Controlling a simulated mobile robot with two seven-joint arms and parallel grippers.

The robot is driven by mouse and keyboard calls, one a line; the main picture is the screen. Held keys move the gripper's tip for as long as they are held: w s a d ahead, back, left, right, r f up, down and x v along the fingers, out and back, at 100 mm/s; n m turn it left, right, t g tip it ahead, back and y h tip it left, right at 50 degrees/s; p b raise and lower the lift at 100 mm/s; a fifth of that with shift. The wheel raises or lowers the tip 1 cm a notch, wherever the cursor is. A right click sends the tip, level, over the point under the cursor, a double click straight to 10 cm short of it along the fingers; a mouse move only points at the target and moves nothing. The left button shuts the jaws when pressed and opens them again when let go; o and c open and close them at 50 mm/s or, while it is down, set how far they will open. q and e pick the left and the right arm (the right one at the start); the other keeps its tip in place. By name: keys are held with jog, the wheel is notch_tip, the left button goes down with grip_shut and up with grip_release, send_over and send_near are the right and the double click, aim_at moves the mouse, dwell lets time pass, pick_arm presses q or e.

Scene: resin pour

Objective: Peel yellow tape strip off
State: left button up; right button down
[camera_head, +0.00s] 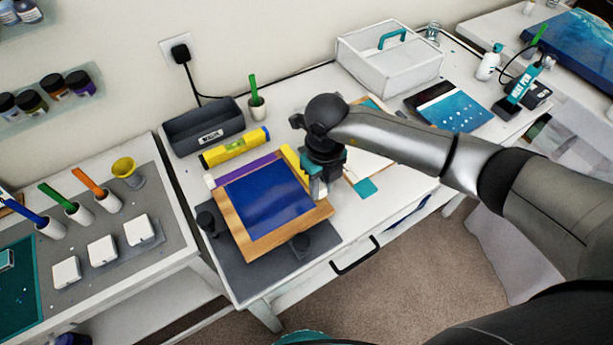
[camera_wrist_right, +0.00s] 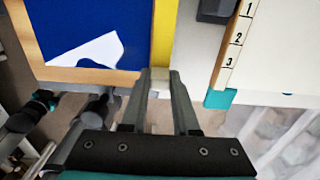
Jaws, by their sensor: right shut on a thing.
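The board (camera_head: 321,215) has a wooden border and a glossy blue face (camera_head: 268,205). The yellow tape strip (camera_head: 290,157) runs along its right edge, partly hidden by my gripper. In the wrist view the strip (camera_wrist_right: 164,38) lies straight along the edge, beside the blue face. My right gripper (camera_head: 320,190) is at the board's right edge. In the wrist view its fingers (camera_wrist_right: 160,86) are shut on a small pale tab at the near end of the yellow strip. A purple strip (camera_head: 243,170) lies along the board's back edge. My left gripper is not in view.
Behind the board are a yellow level (camera_head: 236,148) and a dark bin (camera_head: 203,128). Right of it lies a white panel with a numbered strip (camera_wrist_right: 238,38) and teal end (camera_head: 366,188). A white toolbox (camera_head: 390,65) stands further back. Dark supports (camera_head: 301,244) show by the board.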

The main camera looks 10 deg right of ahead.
jog(key=shift+r, duration=0.15)
notch_tip(320, 180, up, 6)
jog(key=p, duration=0.5)
